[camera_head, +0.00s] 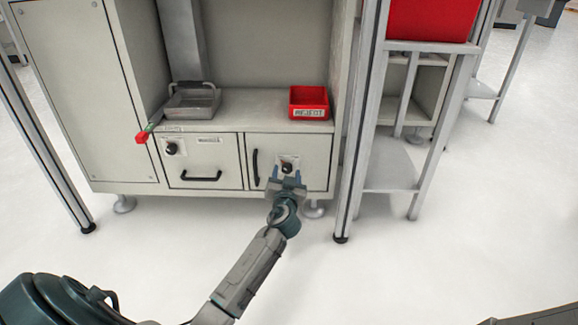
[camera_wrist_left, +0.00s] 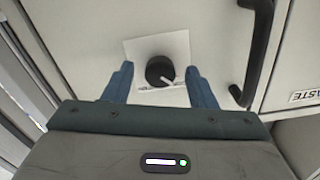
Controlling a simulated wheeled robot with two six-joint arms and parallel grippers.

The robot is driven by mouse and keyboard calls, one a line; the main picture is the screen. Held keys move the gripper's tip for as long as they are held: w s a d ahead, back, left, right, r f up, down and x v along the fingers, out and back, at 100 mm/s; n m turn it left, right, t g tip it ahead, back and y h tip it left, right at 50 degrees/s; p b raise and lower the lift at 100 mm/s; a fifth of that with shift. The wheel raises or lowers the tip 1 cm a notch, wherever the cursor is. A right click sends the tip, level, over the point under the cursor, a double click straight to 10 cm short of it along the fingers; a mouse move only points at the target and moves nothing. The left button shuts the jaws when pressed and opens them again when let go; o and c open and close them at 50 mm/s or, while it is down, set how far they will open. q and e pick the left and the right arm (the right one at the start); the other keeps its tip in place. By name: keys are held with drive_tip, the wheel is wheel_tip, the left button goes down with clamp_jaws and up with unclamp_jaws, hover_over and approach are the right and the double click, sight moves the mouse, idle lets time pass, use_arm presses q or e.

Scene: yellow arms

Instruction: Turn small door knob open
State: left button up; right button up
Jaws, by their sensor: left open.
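The small door (camera_head: 309,150) is the right one of two grey cabinet fronts and appears closed. Its small black round knob (camera_head: 287,167) sits on a white plate. My left gripper (camera_head: 287,172) is in front of this door at the knob. In the wrist view its blue fingers (camera_wrist_left: 159,84) are open, one on each side of the knob, with a gap on both sides. I cannot tell how deep the fingers reach. My right gripper is not in view.
A black vertical handle (camera_head: 255,168) is beside the knob. The left front has its own knob (camera_head: 172,148) and a horizontal handle (camera_head: 201,177). A red bin (camera_head: 309,102) and a grey tray (camera_head: 192,101) stand on the counter above. A metal frame post (camera_head: 358,150) stands close on the right.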

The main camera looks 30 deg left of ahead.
use_arm(q)
drive_tip(key=shift+w, duration=0.1)
drive_tip(key=shift+r, duration=0.1)
drive_tip(key=c, duration=1)
